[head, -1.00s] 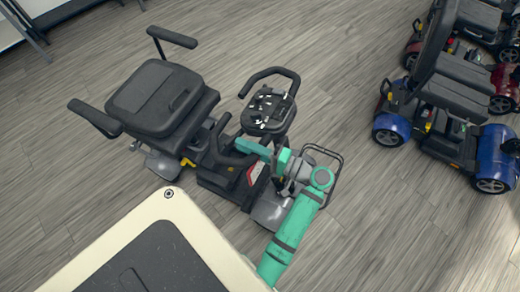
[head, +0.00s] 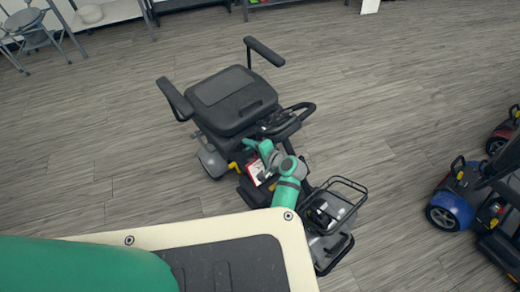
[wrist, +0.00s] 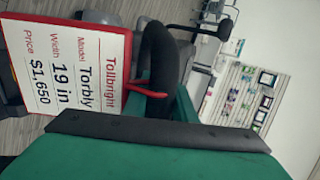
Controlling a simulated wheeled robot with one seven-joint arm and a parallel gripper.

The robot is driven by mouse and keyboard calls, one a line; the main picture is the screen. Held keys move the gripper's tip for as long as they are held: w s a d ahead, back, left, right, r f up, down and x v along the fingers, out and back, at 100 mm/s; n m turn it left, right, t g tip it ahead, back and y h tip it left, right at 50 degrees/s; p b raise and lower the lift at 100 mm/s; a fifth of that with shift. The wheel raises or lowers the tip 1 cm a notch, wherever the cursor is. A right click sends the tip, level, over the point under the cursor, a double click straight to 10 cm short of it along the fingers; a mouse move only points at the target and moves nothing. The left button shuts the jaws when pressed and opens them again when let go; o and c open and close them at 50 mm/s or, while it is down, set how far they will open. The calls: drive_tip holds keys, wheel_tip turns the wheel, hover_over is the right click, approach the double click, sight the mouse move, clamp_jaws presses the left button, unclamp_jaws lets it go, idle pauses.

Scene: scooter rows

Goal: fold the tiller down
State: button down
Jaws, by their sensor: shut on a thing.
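The grey-and-black scooter stands left of centre in the head view. Its tiller (head: 283,123), with a black loop handle and dark console, leans low towards the front edge of the black seat (head: 231,98). I cannot tell whether it touches the seat. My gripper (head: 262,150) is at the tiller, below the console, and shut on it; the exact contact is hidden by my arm. In the wrist view, a black curved part (wrist: 157,65), likely of the tiller, stands beyond the black pad of my gripper (wrist: 160,108).
A red-framed price sign (wrist: 72,68) hangs close to my gripper; it also shows in the head view (head: 257,170). A wire basket (head: 335,200) is at the scooter's front. A blue scooter (head: 462,195) stands far right, with open floor between.

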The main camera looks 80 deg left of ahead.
drive_tip(key=shift+s+a+f, duration=0.25)
drive_tip(key=shift+a+f, duration=0.2)
drive_tip(key=shift+a, duration=0.05)
drive_tip(key=c, duration=1.5)
unclamp_jaws()
drive_tip(key=v, duration=1.1)
drive_tip(key=shift+a+r, duration=0.1)
drive_tip(key=shift+a, duration=0.05)
drive_tip(key=shift+c, duration=0.4)
